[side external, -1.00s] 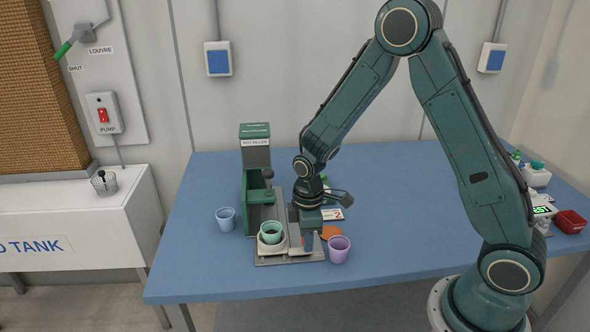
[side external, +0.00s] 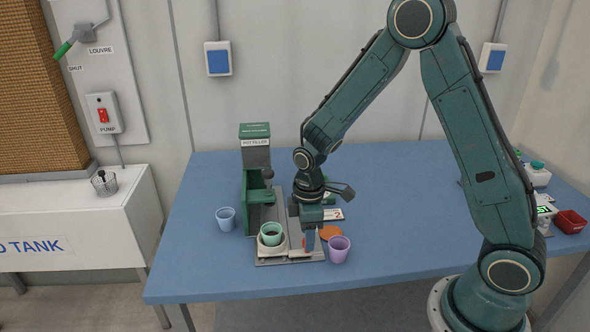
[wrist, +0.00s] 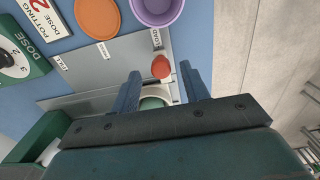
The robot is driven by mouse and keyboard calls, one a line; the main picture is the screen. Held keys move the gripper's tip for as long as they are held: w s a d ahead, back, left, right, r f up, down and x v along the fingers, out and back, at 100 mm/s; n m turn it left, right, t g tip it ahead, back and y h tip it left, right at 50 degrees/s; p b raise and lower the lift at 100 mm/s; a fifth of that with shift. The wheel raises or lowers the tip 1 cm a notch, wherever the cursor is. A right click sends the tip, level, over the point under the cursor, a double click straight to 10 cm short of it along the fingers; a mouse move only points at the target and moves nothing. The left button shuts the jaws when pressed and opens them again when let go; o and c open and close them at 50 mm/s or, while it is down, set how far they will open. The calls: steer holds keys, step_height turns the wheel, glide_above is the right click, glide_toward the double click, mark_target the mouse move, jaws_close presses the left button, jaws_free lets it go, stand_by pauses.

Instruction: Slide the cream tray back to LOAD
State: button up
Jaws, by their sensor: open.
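The cream tray (side external: 272,252) sits at the front left of the grey plate of the pot filler, with a green pot (side external: 271,233) standing on it. In the wrist view, part of the green pot (wrist: 152,103) shows between my fingers, and my gripper body hides most of the tray. A red knob (wrist: 161,67) lies between the two blue fingertips, with gaps on both sides. My gripper (side external: 310,240) is open, low over the plate and just right of the tray. The LOAD label (wrist: 156,38) is beyond the knob, and the FILL label (wrist: 58,62) is to the left.
The green pot filler (side external: 255,185) stands behind the tray. A purple pot (side external: 339,249) and an orange disc (side external: 330,233) are close to the right of my gripper. A light blue pot (side external: 226,219) stands left.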

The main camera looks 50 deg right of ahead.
steer(key=shift+r, duration=2.5)
steer(key=shift+r, duration=0.1)
steer(key=shift+r, duration=0.15)
steer(key=s+r+m+t, duration=0.35)
steer(key=s+r, duration=0.45)
steer(key=r, duration=0.5)
steer(key=s+r+m+t, duration=0.2)
steer(key=s+r+m, duration=0.3)
steer(key=s, duration=0.7)
steer(key=shift+r, duration=0.35)
steer(key=shift+m, duration=0.25)
